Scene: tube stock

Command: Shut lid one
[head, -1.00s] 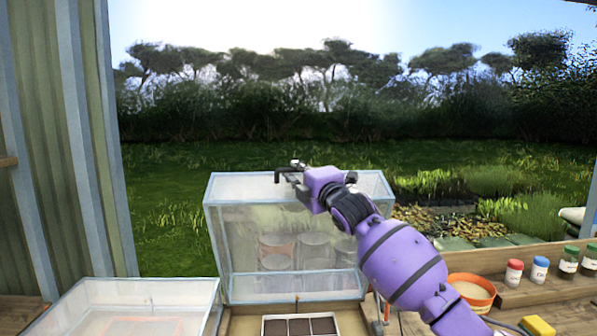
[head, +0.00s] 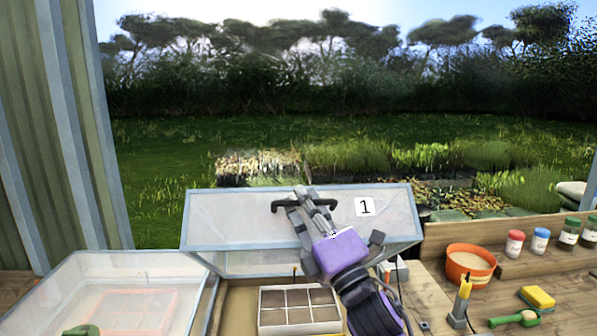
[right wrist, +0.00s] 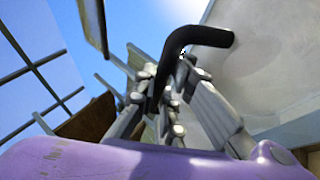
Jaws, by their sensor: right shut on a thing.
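Lid one (head: 240,217) is a clear, blue-grey framed lid with a label "1" (head: 366,207), seen in the head view at the centre. It stands partly open, tilted over its box. My right gripper (head: 305,207) is shut on the lid's black handle (head: 332,204). The handle (right wrist: 190,38) also crosses the right wrist view, between the fingers (right wrist: 170,100). Below the lid, a divided seed tray (head: 295,328) shows in the open box. My left gripper is not in view.
A second clear-lidded box (head: 125,262) stands at the left with its lid down. To the right are an orange pot (head: 470,268), several jars (head: 514,244), a yellow sponge (head: 538,297), a green-handled tool (head: 512,318) and a yellow-topped bottle (head: 462,300). Some bench between is bare.

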